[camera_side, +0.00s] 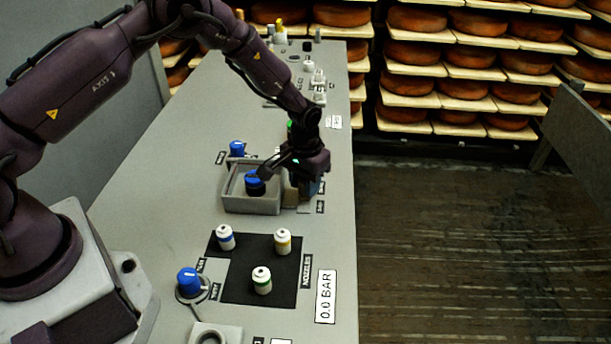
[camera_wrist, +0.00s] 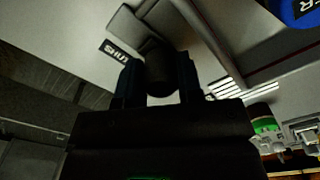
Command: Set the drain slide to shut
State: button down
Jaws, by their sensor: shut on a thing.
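My gripper (camera_side: 305,180) is down at the right edge of the panel, beside the grey tray. In the wrist view its two fingers (camera_wrist: 158,78) are shut on a dark rounded knob, which looks like the drain slide's handle (camera_wrist: 157,62). A label reading SHUT (camera_wrist: 114,51) lies just left of the knob in that view. In the side view my gripper hides the handle, and two small labels (camera_side: 320,207) stand beside it. The slide's exact position along its travel is hard to tell.
A grey tray (camera_side: 240,207) with a blue-topped dark knob (camera_side: 255,185) stands close left of my gripper. White bottles with coloured bands (camera_side: 283,240) stand on a black mat (camera_side: 236,282) nearer the camera. Blue dials (camera_side: 188,282) and fittings sit along the panel. Cheese shelves stand behind.

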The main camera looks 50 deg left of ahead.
aim_at(304, 202)
jog(key=shift+s+d, duration=1)
jog(key=shift+d, duration=0.05)
jog(key=c, duration=0.8)
grip_release()
jog(key=shift+a, duration=0.1)
jog(key=shift+r, duration=0.15)
notch_tip(304, 202, up, 13)
jog(key=shift+f, duration=0.15)
